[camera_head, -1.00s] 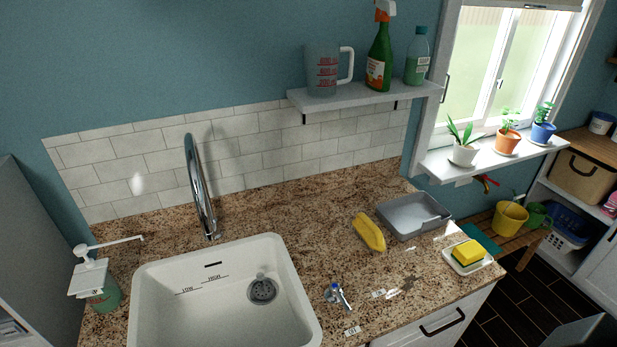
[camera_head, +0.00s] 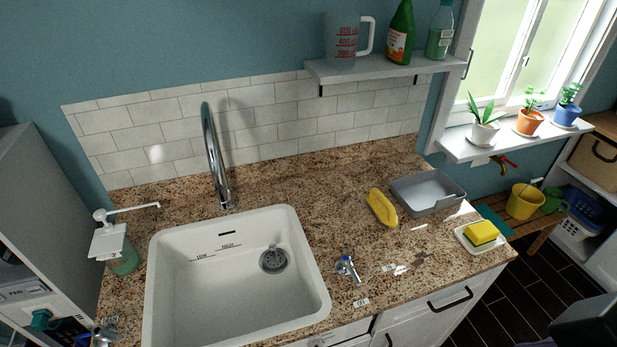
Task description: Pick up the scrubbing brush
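A yellow, elongated object that looks like the scrubbing brush (camera_head: 381,207) lies on the brown granite countertop (camera_head: 300,185), right of the sink and just left of a grey tray. Its bristles cannot be made out. Nothing is touching it from above. Neither of my grippers can be made out in the head view.
The white sink (camera_head: 210,285) is empty. The grey tray (camera_head: 428,190) and a yellow sponge (camera_head: 481,232) on a white dish (camera_head: 496,243) are to the right. A blue-topped tap handle (camera_head: 347,266) stands near the front. A shelf (camera_head: 385,68) with bottles hangs above.

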